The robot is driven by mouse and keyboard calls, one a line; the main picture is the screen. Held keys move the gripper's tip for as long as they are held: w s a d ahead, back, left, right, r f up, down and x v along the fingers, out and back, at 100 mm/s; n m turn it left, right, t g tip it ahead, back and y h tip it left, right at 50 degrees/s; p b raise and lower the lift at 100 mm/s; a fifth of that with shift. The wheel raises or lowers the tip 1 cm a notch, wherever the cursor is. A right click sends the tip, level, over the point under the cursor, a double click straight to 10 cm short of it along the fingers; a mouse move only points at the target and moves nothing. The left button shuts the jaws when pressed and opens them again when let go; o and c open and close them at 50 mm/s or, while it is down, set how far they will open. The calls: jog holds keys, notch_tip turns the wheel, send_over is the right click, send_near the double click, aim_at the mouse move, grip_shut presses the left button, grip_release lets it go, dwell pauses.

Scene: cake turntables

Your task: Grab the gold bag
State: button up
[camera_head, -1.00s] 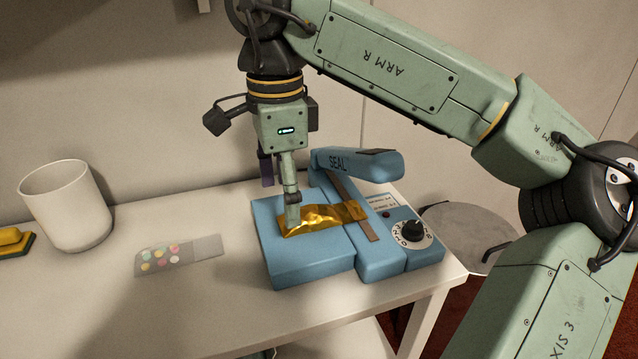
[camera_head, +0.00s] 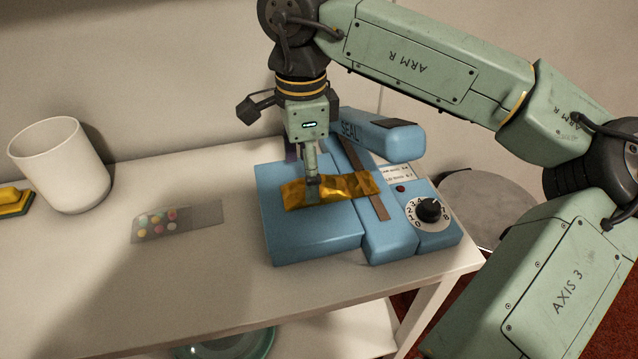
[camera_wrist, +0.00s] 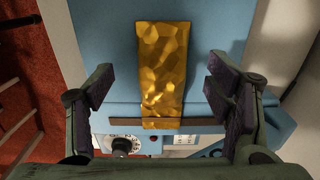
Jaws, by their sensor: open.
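The gold bag (camera_head: 333,189) is a crinkled, shiny packet lying flat on the blue sealer (camera_head: 310,237), with its right end across the sealing strip (camera_head: 368,190). In the wrist view the gold bag (camera_wrist: 162,65) lies between the spread fingers, with clear gaps on both sides. My gripper (camera_head: 312,192) points down over the bag in the head view, and one finger hides part of it. In the wrist view my gripper (camera_wrist: 157,90) is open and empty. Whether the fingertips reach down to bag height is hard to tell.
The sealer's raised arm marked SEAL (camera_head: 380,134) stands close behind and right of my gripper. A dial (camera_head: 429,211) is at its right. A white cup (camera_head: 60,165), a yellow sponge (camera_head: 14,201) and a clear packet of coloured candies (camera_head: 176,221) lie left.

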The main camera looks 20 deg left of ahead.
aim_at(304, 184)
jog(key=shift+w+a+f, duration=0.1)
jog(key=shift+a+f, duration=0.05)
jog(key=shift+f, duration=1.4)
jog(key=shift+c, duration=0.3)
jog(key=c, duration=1.3)
jog(key=shift+c, duration=0.2)
jog(key=shift+r, duration=0.2)
